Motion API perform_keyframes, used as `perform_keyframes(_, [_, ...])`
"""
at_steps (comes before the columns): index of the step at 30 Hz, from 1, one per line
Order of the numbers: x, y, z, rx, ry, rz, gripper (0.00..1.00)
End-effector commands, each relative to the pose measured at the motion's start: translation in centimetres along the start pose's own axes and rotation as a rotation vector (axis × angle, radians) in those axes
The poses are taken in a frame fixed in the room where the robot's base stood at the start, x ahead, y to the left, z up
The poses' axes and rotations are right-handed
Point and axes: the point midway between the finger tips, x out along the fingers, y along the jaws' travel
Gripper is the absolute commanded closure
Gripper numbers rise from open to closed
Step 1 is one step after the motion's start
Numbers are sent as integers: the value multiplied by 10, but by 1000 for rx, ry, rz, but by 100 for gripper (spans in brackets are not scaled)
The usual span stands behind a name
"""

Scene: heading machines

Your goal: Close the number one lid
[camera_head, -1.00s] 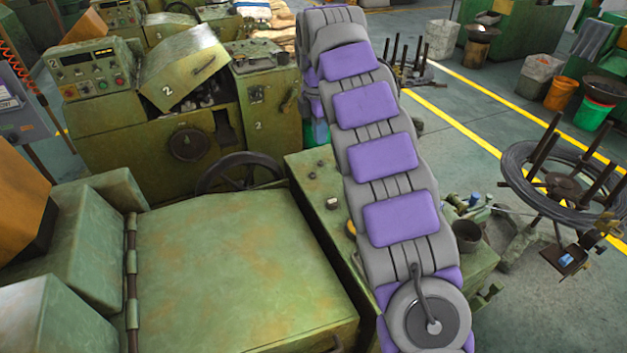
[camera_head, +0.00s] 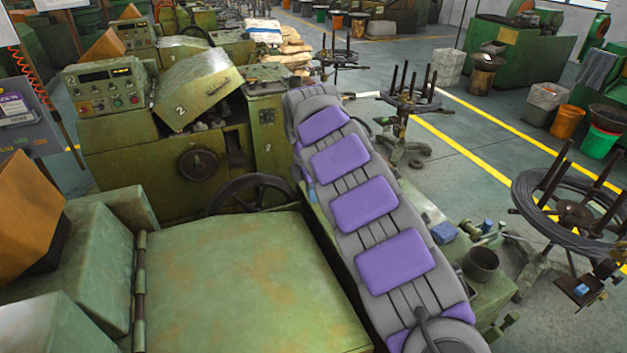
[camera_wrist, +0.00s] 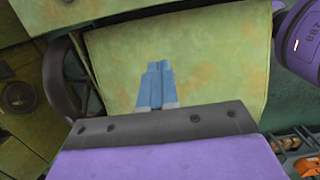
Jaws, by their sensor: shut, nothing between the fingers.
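A large green lid (camera_head: 240,285) with worn yellowish patches fills the lower middle of the head view. It lies about flat, with a hinge rod (camera_head: 140,290) along its left edge. No number shows on it, and its near edge is cut off. In the wrist view a green worn panel (camera_wrist: 205,60), seemingly this lid, lies beyond my gripper (camera_wrist: 155,68). The two blue fingers are together and empty, pointing at the panel; contact cannot be told. In the head view my arm hides the gripper.
Behind stands a machine with a raised, tilted lid (camera_head: 195,90) marked 2 and a control panel (camera_head: 105,85). A dark handwheel (camera_head: 250,195) sits between the machines. A wire reel (camera_head: 575,210) stands at right. The floor beyond it is partly open.

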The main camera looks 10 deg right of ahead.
Motion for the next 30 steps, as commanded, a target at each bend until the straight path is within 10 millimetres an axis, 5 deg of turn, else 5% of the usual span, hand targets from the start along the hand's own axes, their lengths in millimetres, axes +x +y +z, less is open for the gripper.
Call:
perform_keyframes(9, [50, 0, 4, 3, 1, 2, 100])
perform_keyframes(26, [62, 0, 2, 1, 3, 1, 100])
perform_keyframes(30, [84, 0, 6, 3, 43, -2, 100])
